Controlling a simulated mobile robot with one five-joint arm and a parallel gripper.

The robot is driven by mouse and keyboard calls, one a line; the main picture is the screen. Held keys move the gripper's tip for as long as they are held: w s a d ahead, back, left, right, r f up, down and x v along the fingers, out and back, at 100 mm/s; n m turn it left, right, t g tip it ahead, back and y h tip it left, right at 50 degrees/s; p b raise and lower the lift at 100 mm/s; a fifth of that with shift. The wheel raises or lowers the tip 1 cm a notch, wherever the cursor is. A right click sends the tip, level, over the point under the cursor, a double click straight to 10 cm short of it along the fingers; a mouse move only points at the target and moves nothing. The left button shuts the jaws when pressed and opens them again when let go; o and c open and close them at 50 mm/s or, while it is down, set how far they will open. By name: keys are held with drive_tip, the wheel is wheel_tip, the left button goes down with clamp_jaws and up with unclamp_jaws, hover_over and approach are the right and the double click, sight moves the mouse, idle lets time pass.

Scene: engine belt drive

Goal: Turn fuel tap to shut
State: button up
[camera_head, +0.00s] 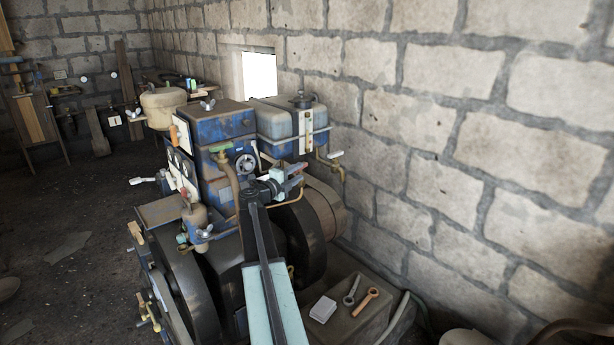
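The fuel tap (335,155) has a small pale lever with a reddish end. It sits on a brass pipe below the right front of the grey-blue fuel tank (283,122). The lever points out to the right, roughly level, close to the wall. My gripper (300,175) is at the end of my pale blue arm, below and left of the tap. Its two fingers look spread apart with nothing between them. It is clear of the tap in the picture, but the depth between them is hard to judge.
The blue engine (217,128) with belt wheels (302,240) stands left of and below my gripper. The block wall (420,165) is close on the right. Dark floor (60,225) lies open at left.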

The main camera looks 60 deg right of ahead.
drive_tip(key=shift+w+d+f+t, duration=0.1)
drive_tip(key=shift+w+d+t, duration=0.05)
drive_tip(key=shift+w+d, duration=0.3)
drive_tip(key=shift+w+d+f+t, duration=0.1)
drive_tip(key=shift+w+d+t, duration=0.1)
drive_tip(key=shift+w, duration=0.35)
drive_tip(key=d, duration=0.6)
drive_tip(key=shift+w+d+f, duration=0.1)
drive_tip(key=shift+w+d, duration=0.05)
drive_tip(key=shift+d, duration=0.45)
clamp_jaws()
